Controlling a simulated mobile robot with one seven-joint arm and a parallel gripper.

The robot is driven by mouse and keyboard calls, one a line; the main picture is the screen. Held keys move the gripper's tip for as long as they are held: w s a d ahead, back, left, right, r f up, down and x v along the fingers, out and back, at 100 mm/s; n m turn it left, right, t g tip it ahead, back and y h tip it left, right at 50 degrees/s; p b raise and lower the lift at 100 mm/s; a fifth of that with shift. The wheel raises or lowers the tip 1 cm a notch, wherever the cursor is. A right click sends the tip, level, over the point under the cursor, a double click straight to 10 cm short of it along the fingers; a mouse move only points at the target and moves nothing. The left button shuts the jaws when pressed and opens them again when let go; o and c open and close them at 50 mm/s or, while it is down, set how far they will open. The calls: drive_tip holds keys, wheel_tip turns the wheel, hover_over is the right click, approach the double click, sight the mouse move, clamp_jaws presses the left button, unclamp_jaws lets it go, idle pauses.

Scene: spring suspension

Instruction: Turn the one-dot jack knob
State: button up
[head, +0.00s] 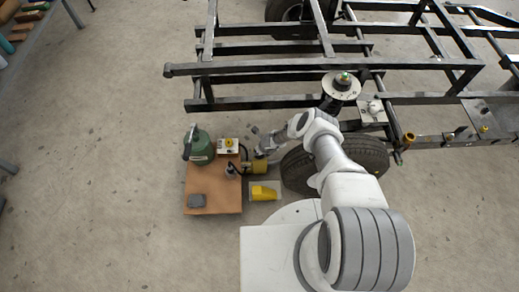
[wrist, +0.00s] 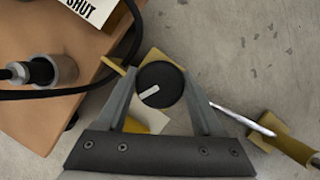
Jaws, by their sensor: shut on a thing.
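The jack knob (wrist: 166,75) is a round black knob with one white pointer line on its face, in the middle of the wrist view. The line slants from the centre toward the lower left. No dot can be made out on it. My gripper (wrist: 158,84) has one finger on each side of the knob and is shut on it. Yellow jack parts (wrist: 154,60) show behind and beside the knob. In the head view the yellow jack (head: 256,167) lies at the right edge of the brown board, with my gripper (head: 262,151) over it; the knob is hidden there.
The brown board (head: 215,200) carries a green tank (head: 203,150), a white box with a yellow top (head: 228,146) and a grey block (head: 196,201). A black cable (wrist: 92,92) runs close to my fingers. A tyre (head: 367,150) and a black steel frame (head: 290,67) stand nearby.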

idle(0.4)
drive_tip(key=o, duration=1.4)
drive_tip(key=shift+r, duration=0.1)
drive_tip(key=shift+s+d+r+p, duration=0.1)
drive_tip(key=shift+s+r+p, duration=0.05)
drive_tip(key=shift+r+p, duration=0.5)
drive_tip(key=shift+p+v, duration=5.5)
drive_tip(key=shift+v, duration=2.45)
drive_tip(key=shift+s+f, duration=0.1)
drive_tip(key=shift+s, duration=0.05)
